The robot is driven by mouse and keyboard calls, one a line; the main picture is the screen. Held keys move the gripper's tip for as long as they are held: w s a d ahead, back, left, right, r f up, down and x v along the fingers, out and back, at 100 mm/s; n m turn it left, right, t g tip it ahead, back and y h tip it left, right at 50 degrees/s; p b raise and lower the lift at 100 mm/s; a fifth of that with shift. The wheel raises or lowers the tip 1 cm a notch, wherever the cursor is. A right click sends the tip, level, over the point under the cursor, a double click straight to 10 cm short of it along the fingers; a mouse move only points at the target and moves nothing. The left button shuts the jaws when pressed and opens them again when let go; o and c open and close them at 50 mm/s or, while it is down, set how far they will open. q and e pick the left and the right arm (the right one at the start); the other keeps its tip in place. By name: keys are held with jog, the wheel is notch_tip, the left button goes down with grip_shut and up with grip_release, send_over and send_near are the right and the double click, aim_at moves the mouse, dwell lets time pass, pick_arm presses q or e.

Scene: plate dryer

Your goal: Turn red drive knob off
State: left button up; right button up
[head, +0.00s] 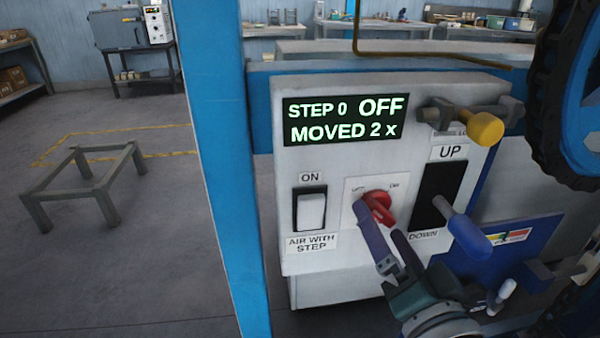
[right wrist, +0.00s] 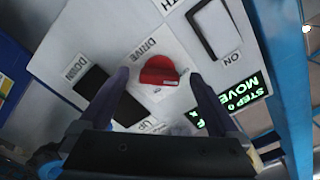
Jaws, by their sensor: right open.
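The red drive knob (head: 381,205) sits on a white plate on the front of the control panel (head: 340,262). It also shows in the right wrist view (right wrist: 158,72), below the word DRIVE. My right gripper (head: 379,222) is open in front of the knob, one finger partly over its left side and the other below it to the right. In the right wrist view the fingers (right wrist: 160,80) stand on either side of the knob with gaps; I cannot tell whether either touches it. The display (head: 340,120) reads STEP 0 OFF, MOVED 2 x. My left gripper is not in view.
A white rocker switch (head: 311,210) marked ON is left of the knob. A blue-grey lever (head: 462,228) in an UP/DOWN slot is close on the right, with a yellow knob (head: 480,128) above. A blue post (head: 222,150) edges the panel's left.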

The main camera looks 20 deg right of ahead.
jog(key=v, duration=0.8)
jog(key=shift+s+a, duration=0.1)
jog(key=shift+s, duration=0.05)
